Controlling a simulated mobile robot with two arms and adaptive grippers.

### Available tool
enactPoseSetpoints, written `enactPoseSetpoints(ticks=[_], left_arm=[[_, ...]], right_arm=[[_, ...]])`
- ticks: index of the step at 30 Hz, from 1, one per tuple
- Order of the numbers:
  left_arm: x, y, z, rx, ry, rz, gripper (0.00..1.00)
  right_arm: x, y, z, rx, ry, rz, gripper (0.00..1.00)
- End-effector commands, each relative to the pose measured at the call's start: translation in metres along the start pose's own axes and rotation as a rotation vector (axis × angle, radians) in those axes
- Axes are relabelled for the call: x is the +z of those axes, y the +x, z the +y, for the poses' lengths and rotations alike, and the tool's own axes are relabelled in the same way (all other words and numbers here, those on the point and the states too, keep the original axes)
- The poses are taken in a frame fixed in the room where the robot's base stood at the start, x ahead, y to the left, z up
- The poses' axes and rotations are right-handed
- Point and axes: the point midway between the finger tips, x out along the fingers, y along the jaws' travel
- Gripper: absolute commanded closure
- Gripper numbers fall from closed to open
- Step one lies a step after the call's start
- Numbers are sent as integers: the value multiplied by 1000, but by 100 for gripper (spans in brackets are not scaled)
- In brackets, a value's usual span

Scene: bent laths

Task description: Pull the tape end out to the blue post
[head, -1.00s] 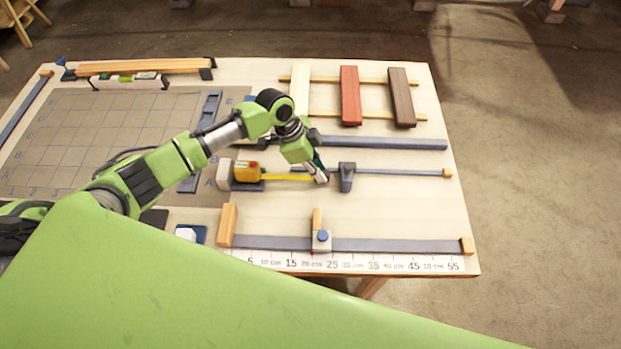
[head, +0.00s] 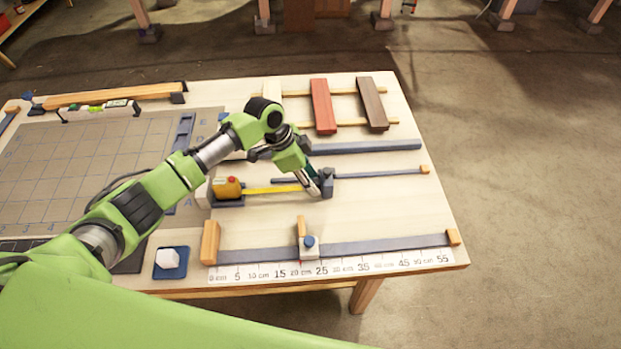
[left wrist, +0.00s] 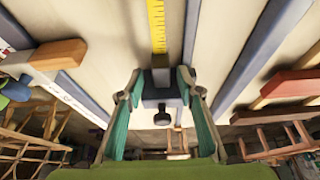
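The tape measure (head: 228,188) has an orange-yellow body and sits at the left of its grey rail. Its yellow tape (head: 268,190) runs out to the right, to my left gripper (head: 316,189). The tape (left wrist: 157,25) also comes down from the top of the left wrist view to a small grey end piece between the fingertips. My right gripper is not in view.
A long blue-grey bar (head: 365,146) lies behind the tape. In front is a ruler (head: 350,267) with a sliding block (head: 308,246). Red (head: 323,106) and brown (head: 372,104) slats lie at the back. The table between post and ruler is clear.

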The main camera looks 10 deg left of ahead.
Motion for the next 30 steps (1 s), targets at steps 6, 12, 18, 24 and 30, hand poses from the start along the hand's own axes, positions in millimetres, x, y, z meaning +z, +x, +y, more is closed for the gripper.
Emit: enactPoseSetpoints(ticks=[6, 12, 18, 24, 30], left_arm=[[1, -13, -1, -1, 0, -1, 67], [0, -54, -1, -5, 2, 0, 67], [0, -94, 0, -3, 1, 0, 67], [-1, -116, 0, -2, 1, 0, 67], [-1, -120, 0, 0, 0, -1, 67]], right_arm=[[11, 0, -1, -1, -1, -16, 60], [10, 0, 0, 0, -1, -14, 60], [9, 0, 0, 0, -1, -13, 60], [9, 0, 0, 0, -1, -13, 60], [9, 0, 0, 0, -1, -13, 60]])
